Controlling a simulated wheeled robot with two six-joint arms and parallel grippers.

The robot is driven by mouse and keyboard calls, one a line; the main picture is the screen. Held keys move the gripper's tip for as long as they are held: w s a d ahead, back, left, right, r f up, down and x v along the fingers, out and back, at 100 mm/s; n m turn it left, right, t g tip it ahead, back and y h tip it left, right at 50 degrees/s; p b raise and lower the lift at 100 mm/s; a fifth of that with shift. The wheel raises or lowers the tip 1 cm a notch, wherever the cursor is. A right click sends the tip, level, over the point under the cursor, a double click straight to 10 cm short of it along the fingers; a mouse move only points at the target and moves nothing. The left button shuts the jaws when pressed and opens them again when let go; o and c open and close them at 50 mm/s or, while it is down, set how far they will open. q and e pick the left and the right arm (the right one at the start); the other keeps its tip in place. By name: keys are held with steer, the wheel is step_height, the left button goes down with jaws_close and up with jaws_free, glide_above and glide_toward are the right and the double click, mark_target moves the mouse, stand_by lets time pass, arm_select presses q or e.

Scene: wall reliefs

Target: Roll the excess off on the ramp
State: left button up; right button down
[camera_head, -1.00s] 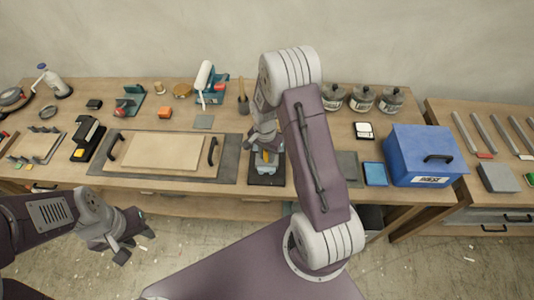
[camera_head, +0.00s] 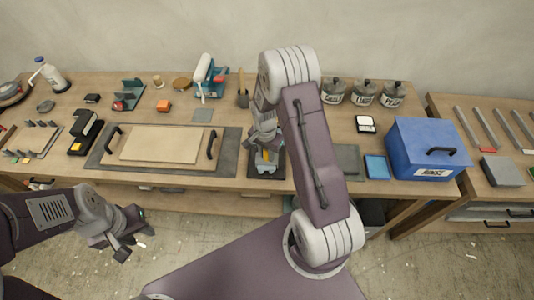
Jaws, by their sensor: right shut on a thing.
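A small dark tray (camera_head: 267,173) lies near the front edge of the table, right of the wooden board. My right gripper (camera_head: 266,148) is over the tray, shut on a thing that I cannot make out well. Small yellow and pale patches show under the fingers. The arm and hand hide much of the tray, so I cannot tell its ramp or whether the held thing touches it. My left gripper (camera_head: 125,236) hangs in front of the table at the left, empty, its fingers apart.
The wooden board (camera_head: 160,143) with black handles lies left of the tray. A blue box (camera_head: 425,145), a blue pad (camera_head: 376,168) and a grey square (camera_head: 346,157) are to the right. Labelled jars (camera_head: 362,92) and a white-and-teal tool (camera_head: 208,78) stand at the back.

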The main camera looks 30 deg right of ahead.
steer(key=shift+w+f, duration=0.15)
steer(key=shift+f, duration=0.15)
steer(key=shift+w+d+r, duration=0.2)
steer(key=shift+w+d, duration=0.3)
steer(key=shift+w, duration=0.2)
steer(key=shift+w+d, duration=0.2)
steer(key=shift+w, duration=0.1)
